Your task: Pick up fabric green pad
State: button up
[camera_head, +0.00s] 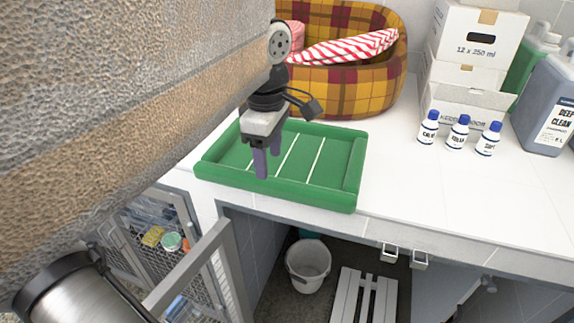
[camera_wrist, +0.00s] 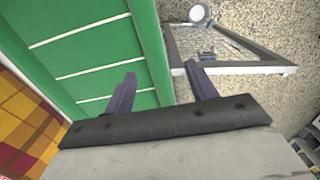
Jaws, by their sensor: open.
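The green fabric pad (camera_head: 322,166) lies on the white counter near its front edge. It is a rectangle with raised rims and thin white stripes across its middle. It also shows in the wrist view (camera_wrist: 90,50), at the upper left. My gripper (camera_head: 261,168) has purple fingers that point down over the left part of the pad and hide some of it. I cannot tell whether a fingertip touches the pad.
A yellow plaid pet bed (camera_head: 345,92) holding a red-striped cloth stands behind the pad. Several small bottles (camera_head: 458,131), white boxes (camera_head: 472,50) and a large jug (camera_head: 550,105) stand at the right. An open mesh door (camera_head: 195,270) is below the counter. The counter right of the pad is clear.

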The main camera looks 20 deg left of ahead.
aim_at(269, 178)
jog(key=f+b, duration=0.1)
jog(key=f, duration=0.1)
jog(key=f+b, duration=0.1)
jog(key=f, duration=0.1)
jog(key=w+f+b, duration=0.1)
jog(key=f, duration=0.1)
jog(key=shift+a+f+b, duration=0.2)
jog(key=shift+f+b, duration=0.1)
jog(key=shift+b, duration=0.1)
jog(key=shift+s, duration=0.1)
jog(key=shift+r, duration=0.1)
jog(key=c, duration=1.2)
